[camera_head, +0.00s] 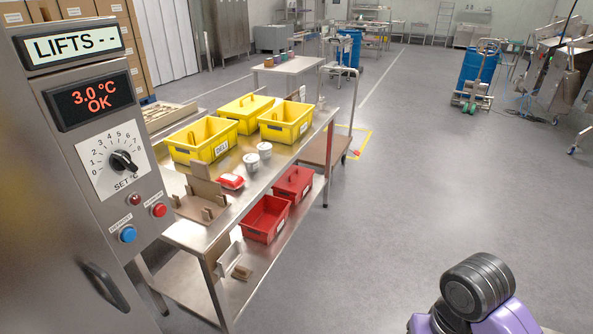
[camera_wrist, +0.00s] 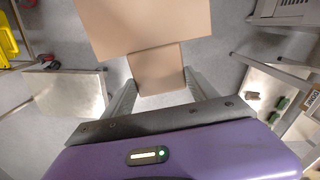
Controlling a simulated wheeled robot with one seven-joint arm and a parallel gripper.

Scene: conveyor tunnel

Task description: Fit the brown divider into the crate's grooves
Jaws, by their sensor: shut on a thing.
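In the wrist view, my gripper (camera_wrist: 159,82) is shut on the narrow tab of a flat brown divider (camera_wrist: 143,22). The wide part of the divider runs out of the top of that view. In the head view, an open yellow crate with a label (camera_head: 203,151) stands on the near steel table. A second open yellow crate (camera_head: 286,132) stands to its right, and a lidded yellow crate (camera_head: 245,113) behind. I cannot make out grooves in any crate. My gripper and the held divider are outside the head view.
A brown rack (camera_head: 205,212), a red-and-white pack (camera_head: 231,181) and two white tubs (camera_head: 251,162) sit on the near steel table (camera_head: 226,201). Red crates (camera_head: 264,235) are on its lower shelf. A control cabinet (camera_head: 75,190) stands left. The floor (camera_head: 430,170) right is largely clear.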

